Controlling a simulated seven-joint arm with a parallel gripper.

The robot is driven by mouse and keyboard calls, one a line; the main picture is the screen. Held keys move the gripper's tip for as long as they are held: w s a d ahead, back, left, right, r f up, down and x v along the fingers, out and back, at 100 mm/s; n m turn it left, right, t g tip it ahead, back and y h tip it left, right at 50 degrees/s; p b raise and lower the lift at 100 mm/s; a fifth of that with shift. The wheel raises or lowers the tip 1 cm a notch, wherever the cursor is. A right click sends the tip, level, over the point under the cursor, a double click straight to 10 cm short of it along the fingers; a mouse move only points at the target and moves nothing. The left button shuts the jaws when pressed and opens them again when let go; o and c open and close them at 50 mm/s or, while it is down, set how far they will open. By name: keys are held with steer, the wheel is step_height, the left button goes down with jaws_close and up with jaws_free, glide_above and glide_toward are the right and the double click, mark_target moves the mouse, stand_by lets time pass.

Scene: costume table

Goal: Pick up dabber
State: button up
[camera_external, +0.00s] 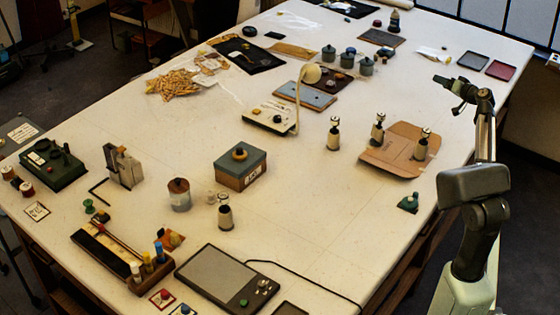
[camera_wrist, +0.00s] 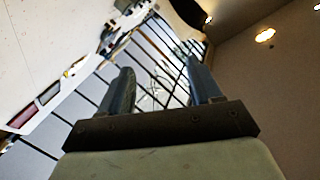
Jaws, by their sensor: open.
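I cannot tell for certain which thing is the dabber. A small dark green piece with a knob (camera_external: 409,202) lies near the right table edge. My gripper (camera_external: 446,82) is raised over the far right side of the table, away from these things. In the wrist view my gripper (camera_wrist: 163,82) has its fingers apart with nothing between them; the window shows behind.
A white lamp (camera_external: 270,118) stands mid-table. A grey-blue box (camera_external: 240,174), a wooden tray with coloured bottles (camera_external: 105,252) and a flat dark tablet with a cable (camera_external: 215,272) occupy the front. Dark and red trays (camera_external: 503,70) lie at the far right. Bare tabletop shows around the front right.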

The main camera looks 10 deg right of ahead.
steer(key=w+a+f+n+g+y, duration=0.1)
steer(key=w+a+n+g+y, duration=0.15)
steer(key=a, duration=1.45)
steer(key=w+a+f+n+g+y, duration=0.1)
steer(key=w+a+f+n+g, duration=0.15)
steer(key=a, duration=1.45)
steer(key=s+a+f+n+g, duration=0.1)
steer(key=s+a, duration=0.4)
steer(key=a, duration=0.9)
steer(key=s+a+f+n+g+h, duration=0.1)
steer(key=s+a+g, duration=0.3)
steer(key=a, duration=1)
steer(key=s+a+n+g+h, duration=0.1)
steer(key=s+a, duration=0.4)
steer(key=a, duration=0.9)
steer(key=shift+s+a+f+n+g, duration=0.4)
steer(key=shift+n+g, duration=0.2)
steer(key=shift+g, duration=0.2)
steer(key=s+a+f+n+g+h, duration=0.1)
steer(key=s+a+f+h, duration=0.1)
steer(key=s+a, duration=0.65)
steer(key=g+h, duration=0.1)
steer(key=h, duration=0.5)
glide_above(174, 234)
steer(key=shift+n, duration=0.4)
step_height(174, 234, down, 9)
steer(key=shift+w+d+r, duration=0.15)
steer(key=shift+f, duration=2.7)
